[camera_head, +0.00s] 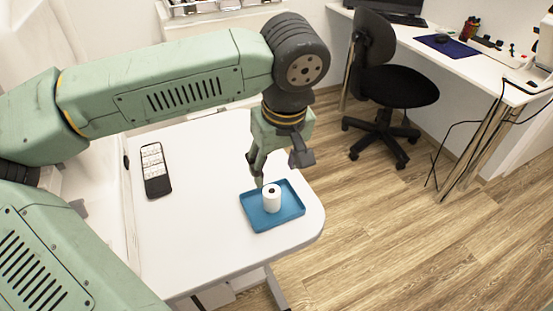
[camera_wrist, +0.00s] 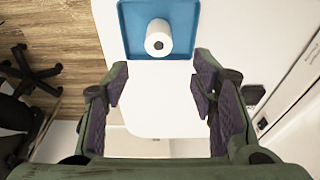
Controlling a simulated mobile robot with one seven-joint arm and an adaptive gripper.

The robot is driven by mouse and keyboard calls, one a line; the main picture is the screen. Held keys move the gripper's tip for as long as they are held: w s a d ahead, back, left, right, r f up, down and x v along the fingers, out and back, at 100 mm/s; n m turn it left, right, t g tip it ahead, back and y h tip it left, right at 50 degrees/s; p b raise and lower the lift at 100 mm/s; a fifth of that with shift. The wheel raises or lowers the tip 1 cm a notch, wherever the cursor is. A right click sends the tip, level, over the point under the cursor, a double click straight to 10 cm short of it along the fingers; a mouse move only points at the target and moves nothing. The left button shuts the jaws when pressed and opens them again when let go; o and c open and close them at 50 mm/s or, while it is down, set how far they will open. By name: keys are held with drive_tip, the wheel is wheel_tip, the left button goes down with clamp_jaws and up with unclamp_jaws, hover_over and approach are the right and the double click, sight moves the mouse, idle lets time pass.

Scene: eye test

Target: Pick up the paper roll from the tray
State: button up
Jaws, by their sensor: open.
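The white paper roll (camera_head: 272,199) stands upright on the blue tray (camera_head: 290,213), near the right end of the white table. In the wrist view the roll (camera_wrist: 158,38) shows at the top middle, on the tray (camera_wrist: 133,42), beyond the fingertips. The roll is not between the fingers.
A dark eye-chart device (camera_head: 155,171) lies on the table (camera_head: 197,220) to the left of the tray. A black office chair (camera_head: 388,85) stands on the wooden floor beyond the table. A white desk (camera_head: 455,62) with several items is at the upper right.

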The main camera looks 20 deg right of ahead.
sight(272, 191)
drive_tip(key=b+x, duration=0.7)
drive_tip(key=x, duration=0.2)
drive_tip(key=shift+d+f, duration=0.15)
drive_tip(key=shift+f, duration=0.15)
drive_tip(key=shift+s, duration=0.1)
drive_tip(key=c, duration=0.9)
drive_tip(key=shift+o, duration=0.2)
drive_tip(key=shift+r, duration=0.1)
drive_tip(key=shift+w+p+v, duration=0.2)
drive_tip(key=shift+p+v, duration=0.4)
drive_tip(key=shift+v, duration=0.4)
drive_tip(key=shift+w+p+v, duration=0.2)
drive_tip(key=shift+p+v, duration=0.4)
drive_tip(key=shift+v, duration=0.35)
drive_tip(key=shift+r, duration=0.1)
